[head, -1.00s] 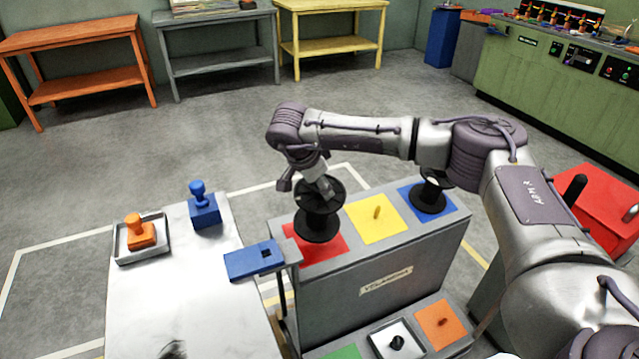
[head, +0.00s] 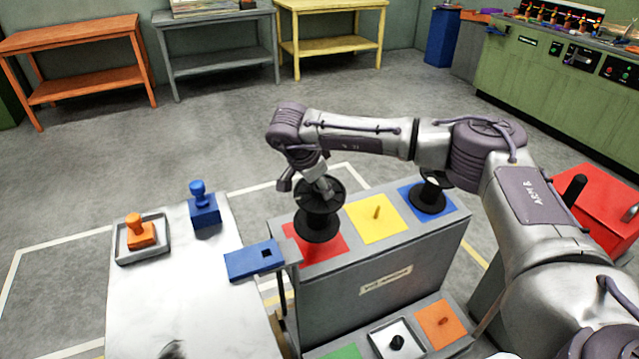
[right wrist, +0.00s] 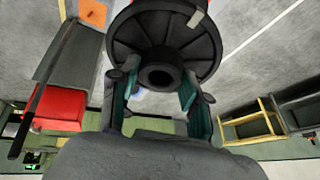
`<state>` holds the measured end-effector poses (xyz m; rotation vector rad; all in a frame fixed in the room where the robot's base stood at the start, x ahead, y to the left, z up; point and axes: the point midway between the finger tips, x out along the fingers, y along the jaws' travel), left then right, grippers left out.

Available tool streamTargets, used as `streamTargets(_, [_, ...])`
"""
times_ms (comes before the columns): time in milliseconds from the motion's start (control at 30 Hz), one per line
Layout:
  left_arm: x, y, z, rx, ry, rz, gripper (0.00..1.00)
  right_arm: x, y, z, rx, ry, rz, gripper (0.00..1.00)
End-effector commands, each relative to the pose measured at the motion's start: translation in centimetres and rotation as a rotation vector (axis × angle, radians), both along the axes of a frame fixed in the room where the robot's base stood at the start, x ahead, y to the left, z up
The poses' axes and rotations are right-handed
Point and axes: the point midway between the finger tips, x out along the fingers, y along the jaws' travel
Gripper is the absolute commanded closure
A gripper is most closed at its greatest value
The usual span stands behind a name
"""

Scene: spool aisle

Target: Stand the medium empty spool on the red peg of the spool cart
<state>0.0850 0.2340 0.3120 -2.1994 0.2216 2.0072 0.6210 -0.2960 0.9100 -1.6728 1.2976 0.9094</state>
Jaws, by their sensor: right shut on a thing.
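The black spool (head: 318,226) is upright over the red square (head: 331,249) on top of the grey spool cart (head: 350,285). My right gripper (head: 323,186) is shut on the spool at its upper flange, from above. The red peg is hidden by the spool, so I cannot tell whether the spool is around it or just above it. In the right wrist view the spool's flange and round hub (right wrist: 160,77) lie between the two fingers of my right gripper (right wrist: 158,92). My left gripper is not in view.
The yellow square (head: 372,226) with its bare peg is beside the red one. Another black spool (head: 433,196) stands on the blue square (head: 413,204). A blue plate (head: 250,262) juts out at the cart's left. A white table (head: 180,290) holds a blue stamp (head: 204,208) and an orange stamp (head: 140,232).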

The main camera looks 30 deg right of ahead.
Motion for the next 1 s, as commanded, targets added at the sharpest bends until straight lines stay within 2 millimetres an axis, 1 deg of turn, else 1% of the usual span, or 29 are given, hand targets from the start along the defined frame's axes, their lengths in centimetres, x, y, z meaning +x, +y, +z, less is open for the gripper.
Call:
streamTargets(167, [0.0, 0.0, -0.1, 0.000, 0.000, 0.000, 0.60, 0.0, 0.0, -0.1, 0.000, -0.001, 0.000, 1.00])
streamTargets(1000, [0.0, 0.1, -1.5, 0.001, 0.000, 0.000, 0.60, 0.4, 0.0, -2.2, 0.000, -0.001, 0.000, 1.00])
